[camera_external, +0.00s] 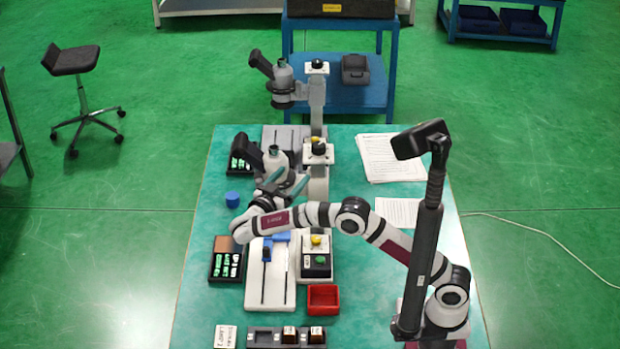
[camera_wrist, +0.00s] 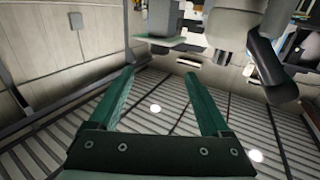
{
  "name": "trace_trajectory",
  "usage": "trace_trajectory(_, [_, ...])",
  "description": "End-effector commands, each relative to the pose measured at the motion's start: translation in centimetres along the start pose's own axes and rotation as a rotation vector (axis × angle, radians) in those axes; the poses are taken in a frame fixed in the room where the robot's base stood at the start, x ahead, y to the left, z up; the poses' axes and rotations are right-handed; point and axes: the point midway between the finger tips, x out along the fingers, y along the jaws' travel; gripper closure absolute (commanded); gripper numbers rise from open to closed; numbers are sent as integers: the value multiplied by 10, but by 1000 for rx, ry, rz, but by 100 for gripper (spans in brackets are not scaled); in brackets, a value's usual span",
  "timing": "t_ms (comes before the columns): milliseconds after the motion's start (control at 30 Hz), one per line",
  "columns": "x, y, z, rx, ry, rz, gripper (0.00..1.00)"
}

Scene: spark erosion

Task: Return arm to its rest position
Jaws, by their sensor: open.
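My gripper (camera_external: 292,176) is open, with its two green fingers apart and nothing between them. In the external view it is raised over the bench (camera_external: 205,205), and its fingers appear in front of the nearer microscope-like device (camera_external: 272,160). My arm reaches from its base at the lower right across the bench to the left. In the wrist view the open gripper (camera_wrist: 157,82) points out across the room, with the ribbed ceiling or wall beyond it and no held object.
A blue cylinder (camera_external: 232,199), a black tray with green-marked parts (camera_external: 226,258), a white slotted fixture (camera_external: 256,292), a button box (camera_external: 317,263) and a red bin (camera_external: 323,298) lie near the arm. Papers (camera_external: 390,160) lie at right. A dark post stands beside my base.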

Motion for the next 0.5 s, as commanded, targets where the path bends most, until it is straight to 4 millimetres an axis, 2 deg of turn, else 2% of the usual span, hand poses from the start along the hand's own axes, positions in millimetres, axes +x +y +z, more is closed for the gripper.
trace_trajectory(367, [3,0,-2,8,-1,-1,18])
trace_trajectory(467, [39,0,-22,129,-24,-27,18])
trace_trajectory(500, [67,0,-39,223,-40,-59,18])
